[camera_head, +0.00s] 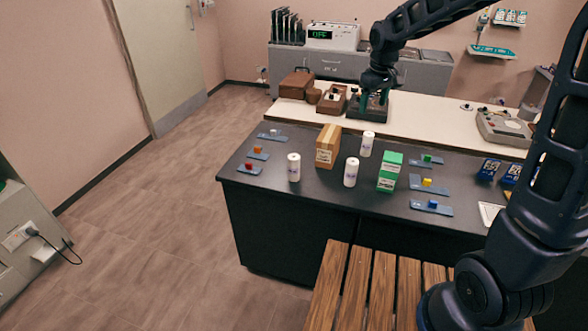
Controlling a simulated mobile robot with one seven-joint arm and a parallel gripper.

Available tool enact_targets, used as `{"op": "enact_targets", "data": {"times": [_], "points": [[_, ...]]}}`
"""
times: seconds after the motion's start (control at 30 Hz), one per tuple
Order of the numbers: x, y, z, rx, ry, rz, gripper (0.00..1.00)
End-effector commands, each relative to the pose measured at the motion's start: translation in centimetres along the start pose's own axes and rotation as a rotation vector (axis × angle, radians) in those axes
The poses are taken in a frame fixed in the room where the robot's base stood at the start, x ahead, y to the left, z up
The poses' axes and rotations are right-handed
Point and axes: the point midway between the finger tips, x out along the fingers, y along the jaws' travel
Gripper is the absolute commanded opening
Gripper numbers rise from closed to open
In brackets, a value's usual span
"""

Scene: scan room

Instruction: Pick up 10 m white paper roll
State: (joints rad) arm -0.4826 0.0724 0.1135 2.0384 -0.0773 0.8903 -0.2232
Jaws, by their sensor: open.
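Three white rolls stand upright on the dark counter (270,181): a left roll (294,168), a middle roll (351,173) and a back roll (367,145). Their labels are too small to read, so I cannot tell which is the 10 m white paper roll. My gripper (373,101) points downward beyond the rolls, in front of a dark tray-like item (366,115) on the pale worktop. It looks open and empty, with its fingers apart. It is clear of all three rolls.
A brown box (327,146) stands between the left and middle rolls. A green-and-white box (389,172) stands right of the middle roll. Several small blue plates with coloured blocks lie around. A slatted wooden bench (358,285) is in front; open floor is at left.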

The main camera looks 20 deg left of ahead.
Motion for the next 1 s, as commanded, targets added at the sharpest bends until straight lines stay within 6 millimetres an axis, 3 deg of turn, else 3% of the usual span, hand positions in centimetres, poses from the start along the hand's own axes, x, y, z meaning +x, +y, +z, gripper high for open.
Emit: {"op": "enact_targets", "data": {"times": [0.2, 0.5, 0.73, 1.0], "points": [[4.8, -4.7, -5.9, -0.146, -0.032, -0.032, 0.68], [12.0, -12.8, -12.3, -0.337, -0.071, -0.079, 0.68], [16.8, -18.4, -15.2, -0.45, -0.093, -0.106, 0.68], [18.8, -20.6, -16.0, -0.491, -0.1, -0.117, 0.68]]}}
